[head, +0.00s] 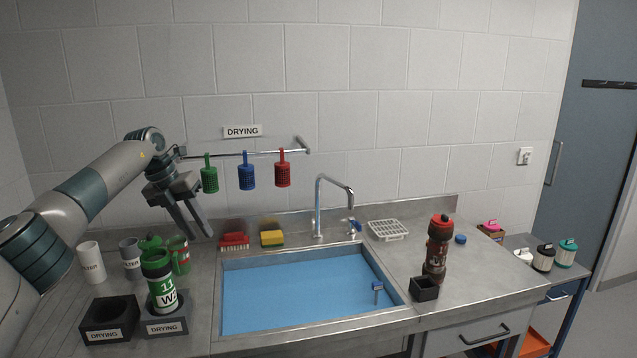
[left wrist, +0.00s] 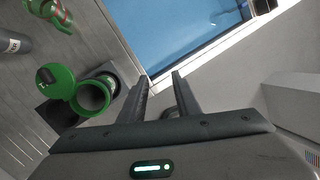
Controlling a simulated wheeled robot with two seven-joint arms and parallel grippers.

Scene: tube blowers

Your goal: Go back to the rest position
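My left gripper (head: 198,222) hangs in the air above the back left of the counter, left of the sink. Its fingers point down and stand apart with nothing between them. In the left wrist view the two fingers (left wrist: 162,95) also show a gap. A green bottle (head: 161,282) stands upright in the right one of two dark drying holders (head: 165,326), below and apart from the gripper. Its open green top shows in the left wrist view (left wrist: 92,97). My right gripper is in neither view.
The blue-bottomed sink (head: 300,290) fills the middle. A rail (head: 240,154) with green, blue and red baskets hangs behind the left gripper. White and grey filter cups (head: 91,262) stand at the left.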

